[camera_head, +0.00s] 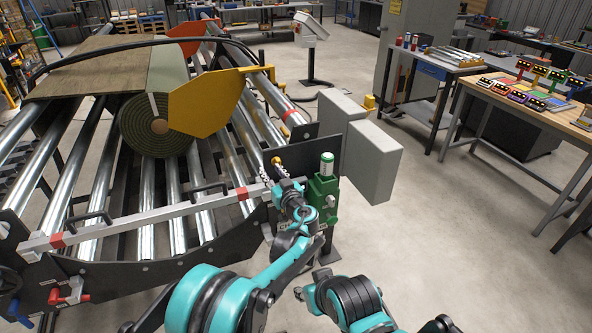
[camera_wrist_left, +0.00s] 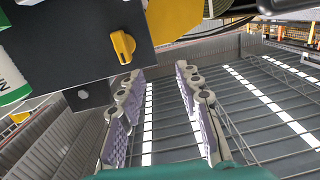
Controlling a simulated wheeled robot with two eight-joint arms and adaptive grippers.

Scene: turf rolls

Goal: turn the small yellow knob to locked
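The small yellow knob (camera_wrist_left: 122,47) sits on a dark panel (camera_wrist_left: 70,45) in the left wrist view. Its raised grip runs roughly up and down in that picture. My left gripper (camera_wrist_left: 158,78) is open, with its two lavender-padded fingers apart and nothing between them. The knob lies above and left of the fingertips, and I see no contact. In the head view my left gripper (camera_head: 282,186) is by the machine's right front corner. A small yellow piece (camera_head: 277,161) shows just beyond it, too small to identify surely. My right gripper is not clearly visible.
A green post with a green-and-white cylinder (camera_head: 327,164) stands right beside my left gripper. Grey boxes (camera_head: 372,160) are behind it. A metal bar (camera_head: 150,213) crosses the roller frame, and a turf roll (camera_head: 150,125) lies behind.

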